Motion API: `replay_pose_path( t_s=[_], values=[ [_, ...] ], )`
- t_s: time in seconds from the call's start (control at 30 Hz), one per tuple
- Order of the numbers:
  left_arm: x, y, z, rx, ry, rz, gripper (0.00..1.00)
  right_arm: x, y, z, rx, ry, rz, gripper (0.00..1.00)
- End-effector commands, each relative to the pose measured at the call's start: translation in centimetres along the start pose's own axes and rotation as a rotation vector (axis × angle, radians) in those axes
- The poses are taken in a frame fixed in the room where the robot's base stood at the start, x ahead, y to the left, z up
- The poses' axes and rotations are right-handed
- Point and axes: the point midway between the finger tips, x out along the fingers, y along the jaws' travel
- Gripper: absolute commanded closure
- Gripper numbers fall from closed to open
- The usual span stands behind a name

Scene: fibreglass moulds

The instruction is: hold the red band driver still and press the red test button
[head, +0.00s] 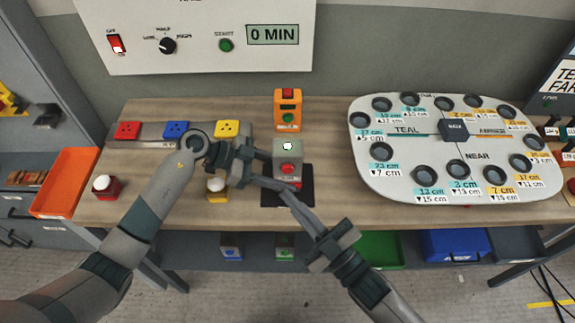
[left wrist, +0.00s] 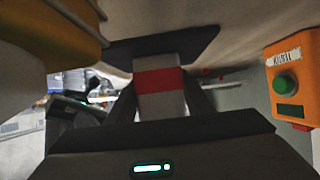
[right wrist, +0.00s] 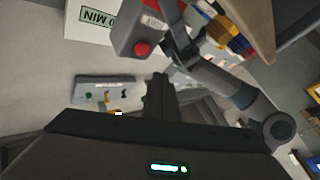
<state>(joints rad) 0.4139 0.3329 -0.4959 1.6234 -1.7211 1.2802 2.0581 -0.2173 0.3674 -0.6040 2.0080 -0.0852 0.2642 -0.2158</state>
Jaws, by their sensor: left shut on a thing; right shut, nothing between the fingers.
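My right gripper (head: 262,181) is shut and empty, low and left of the button. The right wrist view shows its closed fingertips (right wrist: 160,78) apart from the red button (right wrist: 142,48).
An orange box with a green button (head: 288,112) stands behind the driver. A white plate with round holes (head: 400,172) fills the right.

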Motion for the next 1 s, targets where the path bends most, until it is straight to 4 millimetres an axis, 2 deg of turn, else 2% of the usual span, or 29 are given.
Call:
replay_pose_path(
  t_s=[0.23,0.53,0.57,0.6,0.63,1.0],
  values=[
    [0.05,0.07,0.02,-0.001,0.0,0.002,0.66,-1.17,-0.85,-0.82,-0.001,-0.001,0.0,1.0],
    [0.05,0.07,0.02,-0.001,0.0,0.002,0.66,-1.26,-0.93,-0.9,-0.001,-0.001,0.0,1.0],
    [0.05,0.07,0.02,-0.001,0.0,0.002,0.46,-1.26,-0.92,-0.9,-0.001,0.0,0.0,1.0],
    [0.05,0.07,0.02,-0.001,0.0,0.002,0.36,-1.26,-0.92,-0.89,-0.001,0.0,0.0,1.0],
    [0.05,0.06,0.02,-0.001,0.0,0.002,0.31,-1.26,-0.92,-0.89,-0.001,0.0,0.0,1.0],
    [-0.18,0.01,0.02,0.0,0.0,0.0,0.31,-1.24,-0.92,-0.89,-0.001,0.0,0.0,1.0]
  ],
)
